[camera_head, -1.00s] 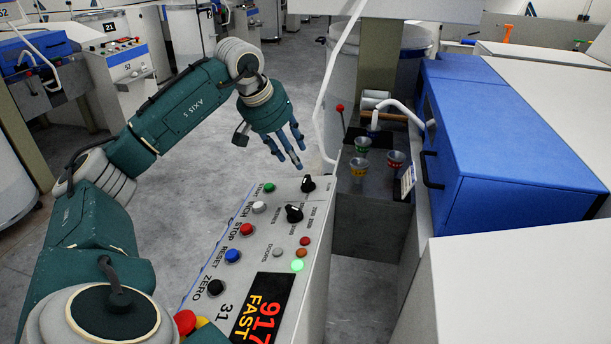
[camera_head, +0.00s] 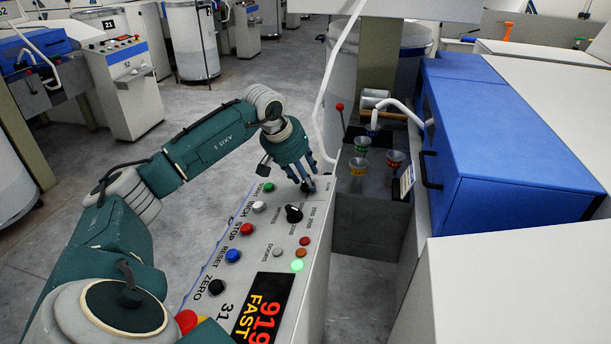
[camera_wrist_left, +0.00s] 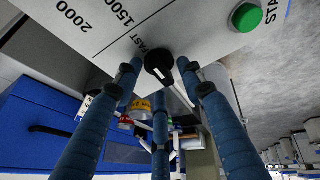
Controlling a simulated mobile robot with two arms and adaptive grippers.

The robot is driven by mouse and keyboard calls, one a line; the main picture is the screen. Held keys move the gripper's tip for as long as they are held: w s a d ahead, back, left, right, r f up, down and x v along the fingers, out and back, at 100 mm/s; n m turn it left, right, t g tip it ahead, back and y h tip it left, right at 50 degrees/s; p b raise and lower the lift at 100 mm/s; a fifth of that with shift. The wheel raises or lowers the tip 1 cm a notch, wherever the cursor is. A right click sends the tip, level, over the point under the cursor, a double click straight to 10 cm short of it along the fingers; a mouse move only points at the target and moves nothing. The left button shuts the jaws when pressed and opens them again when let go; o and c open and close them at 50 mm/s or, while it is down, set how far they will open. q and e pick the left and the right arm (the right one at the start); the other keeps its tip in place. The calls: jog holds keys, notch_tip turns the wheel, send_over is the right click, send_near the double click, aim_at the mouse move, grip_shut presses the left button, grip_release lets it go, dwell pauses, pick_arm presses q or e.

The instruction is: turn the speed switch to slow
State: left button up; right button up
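The speed switch (camera_wrist_left: 158,66) is a black knob on the control panel, beside the printed word FAST. In the head view my left gripper's fingers (camera_head: 306,178) are at this knob and largely cover it. In the left wrist view the blue fingers (camera_wrist_left: 160,85) are spread around the knob, with gaps between the tips and it, so the gripper looks open. Whether any fingertip touches it I cannot tell. The panel's display (camera_head: 262,306) reads 919 and FAST. My right gripper is not in view.
A second black knob (camera_head: 294,213) sits just nearer on the panel. Green (camera_head: 269,187), white (camera_head: 259,206), red (camera_head: 246,229), blue (camera_head: 233,255) and black (camera_head: 216,287) buttons line its left side. A blue cabinet (camera_head: 515,140) stands to the right.

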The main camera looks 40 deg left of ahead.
pick_arm(q)
grip_shut()
